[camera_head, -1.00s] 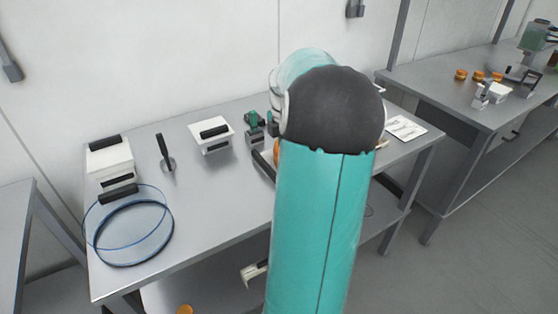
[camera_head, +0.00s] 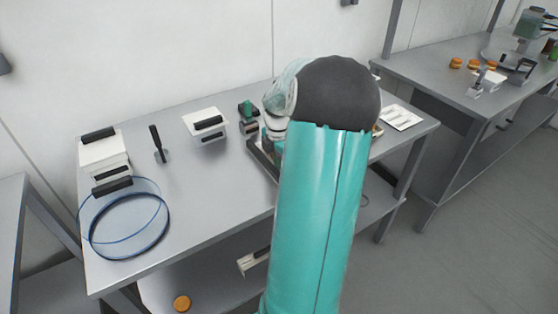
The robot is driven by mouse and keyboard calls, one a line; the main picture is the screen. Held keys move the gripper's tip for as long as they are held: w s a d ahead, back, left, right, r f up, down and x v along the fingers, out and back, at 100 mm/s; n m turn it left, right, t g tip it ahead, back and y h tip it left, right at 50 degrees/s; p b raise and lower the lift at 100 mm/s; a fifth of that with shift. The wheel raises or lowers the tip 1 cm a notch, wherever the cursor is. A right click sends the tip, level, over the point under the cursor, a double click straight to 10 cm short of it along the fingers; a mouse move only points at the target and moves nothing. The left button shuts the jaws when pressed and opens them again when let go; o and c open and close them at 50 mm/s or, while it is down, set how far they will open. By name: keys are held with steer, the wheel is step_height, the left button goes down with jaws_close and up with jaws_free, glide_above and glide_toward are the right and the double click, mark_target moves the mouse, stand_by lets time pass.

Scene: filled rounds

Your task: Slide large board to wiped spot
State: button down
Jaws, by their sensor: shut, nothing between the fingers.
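A dark-edged flat thing (camera_head: 261,160), which may be the large board, lies on the middle table (camera_head: 215,218). My arm hides most of it, so its size and what it bears cannot be told. A smaller pale board (camera_head: 400,117) with light pieces on it lies near the table's right end. I cannot make out a wiped spot. My teal arm with its black joint fills the middle of the view. My gripper is hidden behind it.
A blue-rimmed clear round container (camera_head: 128,252), a white box (camera_head: 104,151), a black-handled tool (camera_head: 159,146) and another white box (camera_head: 206,124) stand on the left. An orange round (camera_head: 182,303) lies below. The front middle table is clear. Another bench (camera_head: 432,70) stands right.

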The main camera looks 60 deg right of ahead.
steer(key=w+a, duration=0.4)
steer(key=a, duration=0.3)
steer(key=w+a, duration=0.4)
steer(key=a, duration=0.4)
steer(key=w+a, duration=0.4)
steer(key=a, duration=0.4)
steer(key=shift+a, duration=0.2)
steer(key=shift+r, duration=0.1)
